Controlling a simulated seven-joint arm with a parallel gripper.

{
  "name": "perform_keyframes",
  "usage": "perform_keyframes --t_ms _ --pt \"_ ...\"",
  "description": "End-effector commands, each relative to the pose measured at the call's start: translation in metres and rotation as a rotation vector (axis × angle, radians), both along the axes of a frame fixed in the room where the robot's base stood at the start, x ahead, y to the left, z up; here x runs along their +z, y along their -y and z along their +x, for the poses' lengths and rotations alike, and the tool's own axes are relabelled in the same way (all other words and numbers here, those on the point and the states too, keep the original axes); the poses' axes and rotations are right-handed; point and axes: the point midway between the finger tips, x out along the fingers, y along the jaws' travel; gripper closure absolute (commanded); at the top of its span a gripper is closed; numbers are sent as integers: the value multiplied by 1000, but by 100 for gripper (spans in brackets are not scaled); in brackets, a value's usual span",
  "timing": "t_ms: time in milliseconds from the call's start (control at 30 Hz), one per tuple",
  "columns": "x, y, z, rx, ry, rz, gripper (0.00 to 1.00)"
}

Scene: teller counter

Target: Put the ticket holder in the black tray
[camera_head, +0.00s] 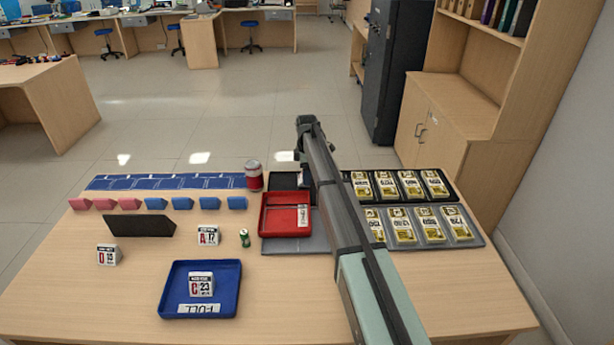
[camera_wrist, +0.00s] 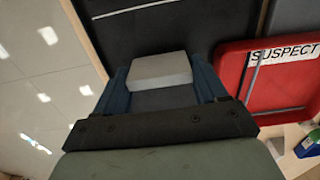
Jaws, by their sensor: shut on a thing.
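My gripper (camera_wrist: 160,88) is shut on a pale grey-white block (camera_wrist: 160,70), held between its two blue fingers in the wrist view. This looks like a ticket holder, but its printed face does not show. Behind it in the wrist view is a black tray (camera_wrist: 185,28), with the block over it; the gap between them is hard to judge. In the head view the black tray (camera_head: 283,181) shows partly behind the red tray, and my arm hides the rest.
A red tray (camera_head: 264,222) labelled SUSPECT is beside the black tray.

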Motion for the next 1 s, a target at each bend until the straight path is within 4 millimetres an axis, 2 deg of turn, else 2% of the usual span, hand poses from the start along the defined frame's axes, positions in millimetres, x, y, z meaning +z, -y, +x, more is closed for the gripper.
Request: perform_keyframes --t_ms 100,500,533,767,1000 --pt "-12 0 0 0 -1 0 59" --pt "-15 0 0 0 0 0 59" --pt "-15 0 0 0 0 0 26" --pt "-15 0 0 0 0 0 4" --pt "-15 0 0 0 0 0 3"
